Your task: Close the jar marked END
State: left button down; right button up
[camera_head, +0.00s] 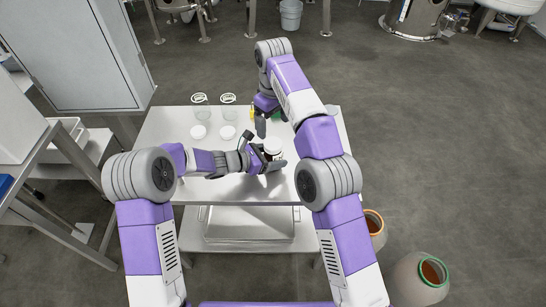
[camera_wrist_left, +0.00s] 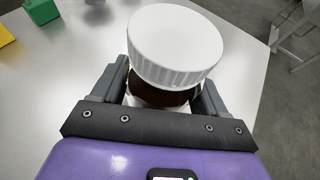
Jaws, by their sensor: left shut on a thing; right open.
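My left gripper (camera_head: 270,160) is shut on a dark brown jar (camera_wrist_left: 165,97) with a white ribbed lid (camera_wrist_left: 174,45). The fingers grip the jar from both sides just below the lid. The lid sits over the jar's mouth; I cannot tell whether it is screwed down. In the head view the white lid (camera_head: 273,147) shows above the gripper, over the front right part of the table. My right gripper (camera_head: 264,120) is open and empty, behind and slightly left of the held jar. No END marking can be read.
On the white table (camera_head: 160,150), two white round pieces (camera_head: 198,132) lie at the left, with clear glassware (camera_head: 203,115) behind them. A green block (camera_wrist_left: 42,10) and a yellow block (camera_wrist_left: 5,35) lie behind the jar. The table's front left is free beyond my forearm.

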pick_arm(q)
grip_release()
jog(key=p+v, duration=0.1)
jog(key=v, duration=0.6)
jog(key=shift+s+a+r, duration=0.1)
jog(key=shift+a+r, duration=0.05)
jog(key=shift+s+a, duration=0.1)
dwell(0.6)
